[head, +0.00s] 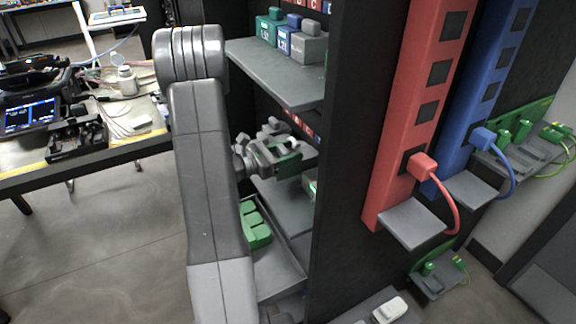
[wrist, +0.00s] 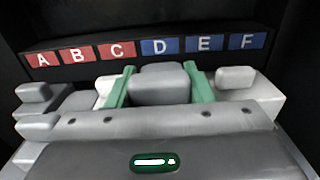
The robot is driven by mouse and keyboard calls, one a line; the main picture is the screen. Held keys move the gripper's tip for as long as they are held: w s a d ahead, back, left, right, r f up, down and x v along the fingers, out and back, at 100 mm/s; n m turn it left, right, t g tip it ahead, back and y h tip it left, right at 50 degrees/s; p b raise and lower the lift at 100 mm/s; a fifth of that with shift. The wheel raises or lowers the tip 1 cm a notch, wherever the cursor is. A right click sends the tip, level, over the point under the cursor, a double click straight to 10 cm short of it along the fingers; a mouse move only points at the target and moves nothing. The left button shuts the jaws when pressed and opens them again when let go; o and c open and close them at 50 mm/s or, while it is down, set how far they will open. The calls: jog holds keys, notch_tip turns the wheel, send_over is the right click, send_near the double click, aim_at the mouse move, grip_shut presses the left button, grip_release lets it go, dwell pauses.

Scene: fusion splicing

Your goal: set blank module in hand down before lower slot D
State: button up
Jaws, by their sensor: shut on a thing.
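My gripper (wrist: 160,88) is shut on a grey blank module (wrist: 160,82), its green fingers on either side of it in the wrist view. The module is in front of the label strip, below the blue D label (wrist: 160,47) and with the red C label (wrist: 116,50) to its left. The slot itself is hidden behind the module and gripper. In the head view my gripper (head: 283,150) reaches into the lower shelf (head: 290,205) of the dark rack. The held module cannot be made out clearly there. I cannot tell whether the module touches the shelf.
Grey modules (wrist: 35,92) stand at left below A and B, and another grey module (wrist: 236,78) stands close at right, below E and F. The upper shelf (head: 275,75) overhangs my gripper. A dark rack wall (head: 350,130) bounds the right. Green modules (head: 254,228) lie below.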

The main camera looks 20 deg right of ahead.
jog(key=shift+f, duration=1.9)
jog(key=shift+f+b, duration=0.15)
jog(key=shift+b, duration=0.25)
jog(key=o, duration=1.1)
jog(key=shift+a+r, duration=0.1)
jog(key=shift+r, duration=0.1)
jog(key=a, duration=0.4)
jog(key=s+a, duration=0.1)
jog(key=a, duration=0.6)
jog(key=shift+s+a, duration=0.3)
jog(key=shift+a, duration=0.1)
